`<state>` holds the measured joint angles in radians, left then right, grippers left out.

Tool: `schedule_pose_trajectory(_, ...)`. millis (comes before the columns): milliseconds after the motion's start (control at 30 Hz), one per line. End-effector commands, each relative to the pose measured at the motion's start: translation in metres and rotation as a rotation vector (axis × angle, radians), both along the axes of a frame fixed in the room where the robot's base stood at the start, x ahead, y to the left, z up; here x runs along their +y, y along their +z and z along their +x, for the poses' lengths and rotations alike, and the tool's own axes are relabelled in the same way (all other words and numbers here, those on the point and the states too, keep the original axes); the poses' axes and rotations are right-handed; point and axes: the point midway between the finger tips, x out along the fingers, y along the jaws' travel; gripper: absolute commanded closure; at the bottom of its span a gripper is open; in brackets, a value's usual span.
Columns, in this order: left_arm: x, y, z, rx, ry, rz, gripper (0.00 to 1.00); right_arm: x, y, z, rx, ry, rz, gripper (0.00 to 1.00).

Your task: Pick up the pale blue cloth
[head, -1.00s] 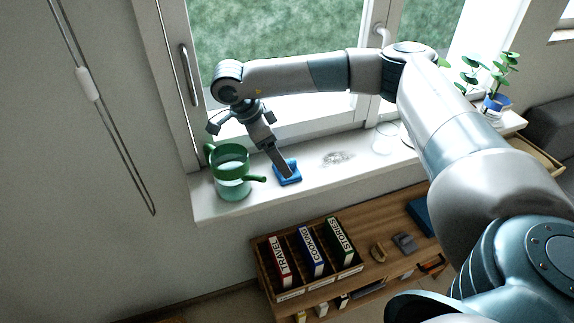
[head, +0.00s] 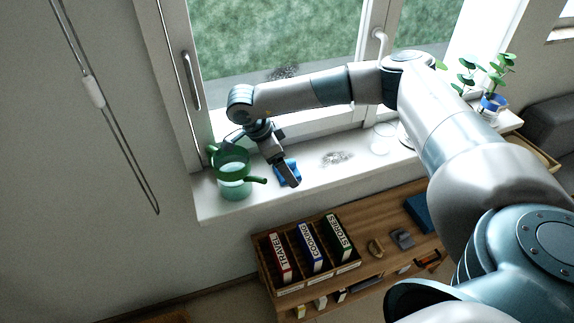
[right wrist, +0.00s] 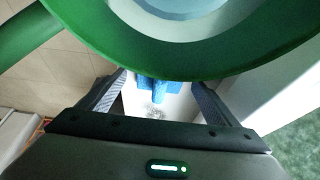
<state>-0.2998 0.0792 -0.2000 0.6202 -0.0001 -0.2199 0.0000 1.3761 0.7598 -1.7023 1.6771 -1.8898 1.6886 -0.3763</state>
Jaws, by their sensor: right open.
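A small bright blue piece (head: 281,165) lies on the white window sill, right of the green watering can. It seems to be the cloth, though it looks stronger blue than pale. My right gripper (head: 290,182) is right over it and partly hides it. In the right wrist view the blue piece (right wrist: 155,87) shows beyond and between the spread fingers of the open gripper (right wrist: 161,97). I cannot tell whether the fingers touch it. My left gripper is out of view.
The green watering can (head: 232,170) stands close beside my right gripper; its rim (right wrist: 165,67) fills the top of the wrist view. A wooden shelf with book boxes (head: 311,247) stands below.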

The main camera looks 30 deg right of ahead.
Motion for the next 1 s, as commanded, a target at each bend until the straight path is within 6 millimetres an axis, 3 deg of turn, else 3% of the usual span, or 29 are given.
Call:
schedule_pose_trajectory(500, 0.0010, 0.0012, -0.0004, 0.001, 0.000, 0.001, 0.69, -0.0016, -0.0038, -0.0006, 0.001, 0.000, -0.001, 0.16)
schedule_pose_trajectory(533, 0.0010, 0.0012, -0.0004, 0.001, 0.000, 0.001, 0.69, -0.0015, -0.0037, -0.0006, 0.000, 0.000, -0.001, 0.18)
schedule_pose_trajectory(700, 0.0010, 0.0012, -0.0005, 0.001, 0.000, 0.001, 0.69, -0.0015, -0.0036, -0.0006, 0.000, 0.000, -0.001, 0.59)
schedule_pose_trajectory(1000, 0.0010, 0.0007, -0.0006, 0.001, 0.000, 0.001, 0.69, -0.0015, -0.0033, -0.0005, 0.000, 0.000, 0.000, 0.60)
